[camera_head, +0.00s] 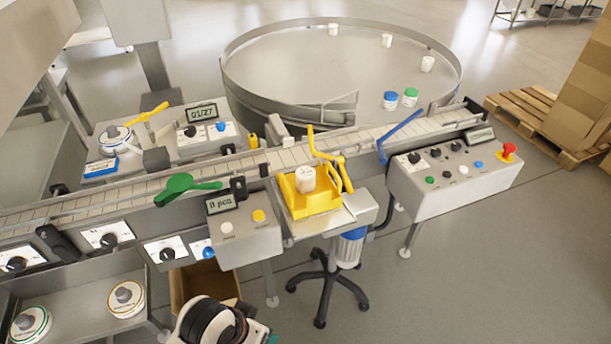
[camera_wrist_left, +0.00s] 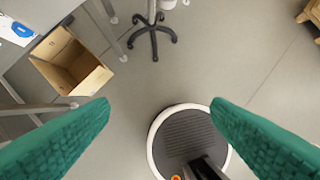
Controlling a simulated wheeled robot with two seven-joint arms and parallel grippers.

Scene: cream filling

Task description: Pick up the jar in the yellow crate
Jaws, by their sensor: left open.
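The yellow crate (camera_head: 312,205) stands on a small platform at the front side of the conveyor in the head view. A white jar (camera_head: 305,179) sits upright in it, with its top showing above the rim. My left gripper shows in the left wrist view (camera_wrist_left: 158,125) as two green textured fingers, wide apart with nothing between them. It points down at the floor, and neither the crate nor the jar is in that view. In the head view only a bit of green shows at the bottom edge. My right gripper is not in view.
The conveyor (camera_head: 270,160) runs behind the crate, with a yellow lever (camera_head: 330,157) close by it. A counter box (camera_head: 242,222) stands left of the crate and a control panel (camera_head: 455,170) right. An open cardboard box (camera_wrist_left: 72,67) and a wheeled stool base (camera_wrist_left: 152,35) are on the floor.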

